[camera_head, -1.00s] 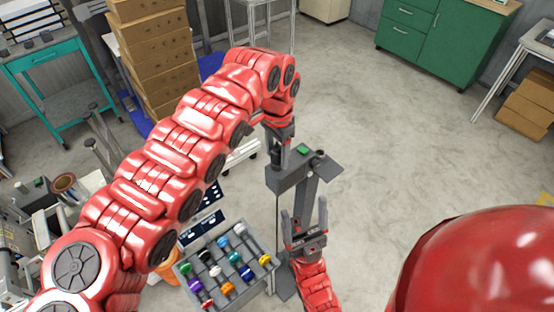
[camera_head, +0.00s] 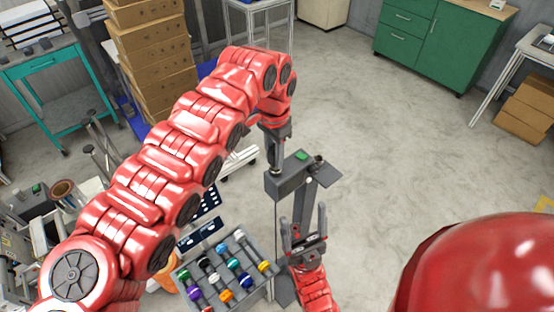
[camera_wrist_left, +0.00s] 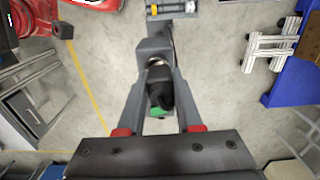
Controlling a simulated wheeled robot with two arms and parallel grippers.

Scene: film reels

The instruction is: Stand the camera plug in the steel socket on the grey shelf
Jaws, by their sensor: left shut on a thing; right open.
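The camera plug (camera_wrist_left: 158,92) is a dark piece held between the fingers of my left gripper (camera_wrist_left: 160,100). In the head view my left gripper (camera_head: 276,148) is shut on it, pointing down at the left end of the grey shelf (camera_head: 287,183). The steel socket (camera_wrist_left: 155,63) shows as a silver ring just beyond the plug in the left wrist view. The plug's lower end meets or hovers at this ring; I cannot tell whether it is seated. My right gripper (camera_head: 303,215) is open and empty, below and in front of the shelf.
A small green piece (camera_head: 301,155) lies by the shelf's back. A grey tray of several coloured knobs (camera_head: 262,252) stands left of my right gripper. Stacked cardboard boxes (camera_head: 155,60) stand behind my left arm.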

